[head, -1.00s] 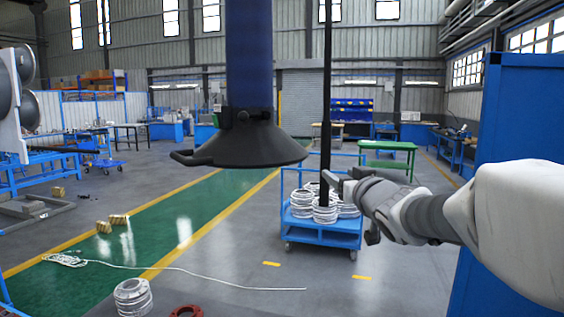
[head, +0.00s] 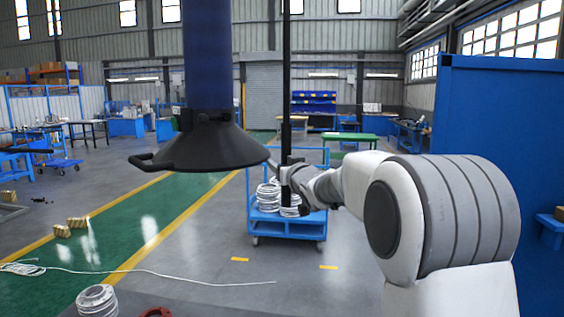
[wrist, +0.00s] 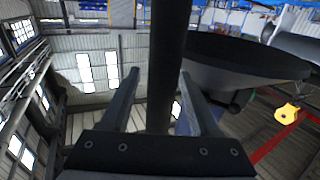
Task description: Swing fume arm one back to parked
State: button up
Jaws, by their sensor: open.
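The fume arm hangs at the left of centre in the head view, with a thick blue hose (head: 207,60) above a dark conical hood (head: 213,147). A side handle (head: 145,161) sticks out from the hood's left rim. A thin black upright pole (head: 286,80) hangs to the right of the hood. My gripper (head: 278,170) is at the pole's lower part, partly hidden by my arm. In the wrist view, my gripper (wrist: 158,85) is open, and the dark pole (wrist: 167,60) shows between its fingers. I cannot tell whether they touch. The hood (wrist: 250,65) is to the right there.
A blue cart (head: 287,228) with several pale flanged rings stands behind the pole. A tall blue panel (head: 490,110) closes off the right side. A pale cable (head: 170,274) lies on the floor. The green walkway (head: 150,225) has small boxes on its left.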

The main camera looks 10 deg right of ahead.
jog(key=shift+w, duration=0.1)
jog(key=shift+c, duration=0.4)
grip_shut()
dwell(1.1)
